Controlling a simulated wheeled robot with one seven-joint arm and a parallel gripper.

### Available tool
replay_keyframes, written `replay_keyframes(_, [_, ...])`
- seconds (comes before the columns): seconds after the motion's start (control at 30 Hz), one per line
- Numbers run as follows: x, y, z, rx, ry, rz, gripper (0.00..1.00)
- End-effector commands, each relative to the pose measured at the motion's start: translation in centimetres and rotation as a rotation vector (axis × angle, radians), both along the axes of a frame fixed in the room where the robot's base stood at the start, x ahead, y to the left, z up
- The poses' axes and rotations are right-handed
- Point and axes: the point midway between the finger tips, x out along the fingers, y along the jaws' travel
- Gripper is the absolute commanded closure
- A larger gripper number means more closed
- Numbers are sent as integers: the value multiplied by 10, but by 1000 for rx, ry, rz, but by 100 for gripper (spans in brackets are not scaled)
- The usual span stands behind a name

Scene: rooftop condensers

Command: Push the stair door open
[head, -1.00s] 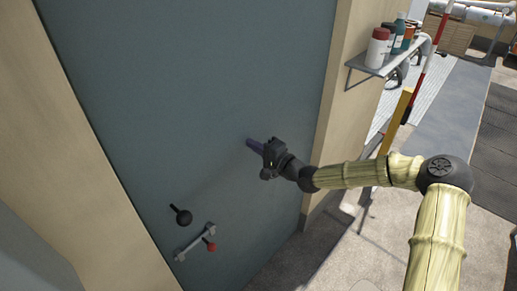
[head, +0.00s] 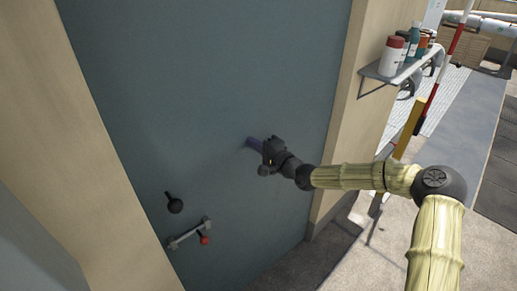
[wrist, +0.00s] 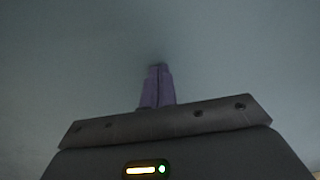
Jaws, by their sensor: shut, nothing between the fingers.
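The stair door (head: 215,75) is a blue-grey panel filling the middle of the head view, set back between beige frame sides. A black ball-ended handle (head: 174,204) and a grey bar with a red knob (head: 189,233) are low on its left side. My gripper (head: 250,142) is shut and empty, its purple fingertips at the door face, right of the handle. In the wrist view, the closed fingers (wrist: 157,72) point at the plain door surface (wrist: 70,60) and appear to touch it. No gap past the door's edge shows clearly.
The beige right frame side (head: 345,110) stands close to my arm. A wall shelf (head: 392,72) with several bottles sticks out beyond it. A red-and-white pole (head: 440,82) and a yellow post (head: 408,130) stand at right. Bare concrete lies below my arm.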

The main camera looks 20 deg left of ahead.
Motion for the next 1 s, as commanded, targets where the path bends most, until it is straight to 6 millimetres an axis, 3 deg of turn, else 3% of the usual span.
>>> replay_keyframes(0.2, [6,11,-1,-1,1,-2,100])
replay_keyframes(0.57, [6,15,-1,-1,2,2,100])
replay_keyframes(1.0, [20,42,-2,0,0,3,100])
